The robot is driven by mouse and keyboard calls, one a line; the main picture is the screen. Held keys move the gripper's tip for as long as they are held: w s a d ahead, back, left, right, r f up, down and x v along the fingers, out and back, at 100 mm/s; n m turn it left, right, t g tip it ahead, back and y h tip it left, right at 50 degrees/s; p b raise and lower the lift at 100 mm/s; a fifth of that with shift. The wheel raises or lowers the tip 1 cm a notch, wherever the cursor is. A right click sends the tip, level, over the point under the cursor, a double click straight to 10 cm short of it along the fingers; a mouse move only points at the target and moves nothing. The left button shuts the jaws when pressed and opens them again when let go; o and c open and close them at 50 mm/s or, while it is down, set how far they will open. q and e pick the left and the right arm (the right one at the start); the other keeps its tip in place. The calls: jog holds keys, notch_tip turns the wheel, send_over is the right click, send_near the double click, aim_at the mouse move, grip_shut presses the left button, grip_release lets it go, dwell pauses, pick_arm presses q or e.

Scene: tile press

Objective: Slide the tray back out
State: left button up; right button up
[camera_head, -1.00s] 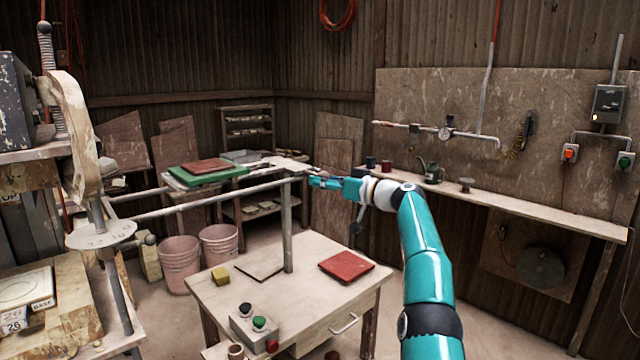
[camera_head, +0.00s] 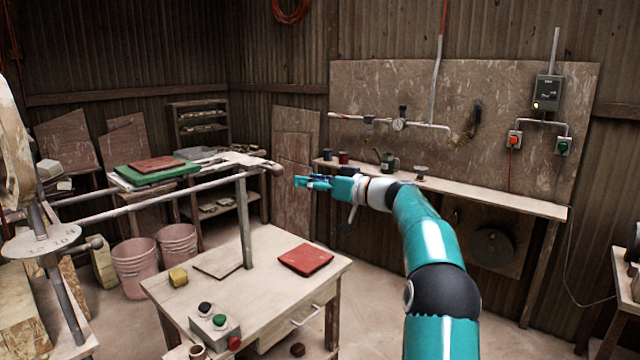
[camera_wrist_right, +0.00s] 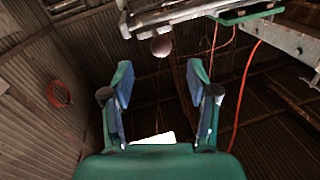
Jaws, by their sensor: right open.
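The tray (camera_head: 225,160) lies level at the back left, with a green slab (camera_head: 130,179) and a red-brown tile (camera_head: 152,165) at its left part. A round brownish knob (camera_head: 277,168) is at its right end. My right gripper (camera_head: 302,182) is just right of the knob, apart from it and slightly lower in the picture. In the right wrist view the fingers (camera_wrist_right: 162,84) are spread and empty. The knob (camera_wrist_right: 161,46) shows beyond and between them, under the pale tray structure. My left gripper is out of view.
Long metal rails (camera_head: 150,203) run left, with a post (camera_head: 246,225) rising from the front table (camera_head: 240,285). That table holds a red tile (camera_head: 306,257), a yellow block (camera_head: 178,277) and a button box (camera_head: 212,322). Press parts (camera_head: 40,240) stand at left. A shelf (camera_head: 480,195) lines the right wall.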

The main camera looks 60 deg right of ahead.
jog(key=shift+s, duration=1.25)
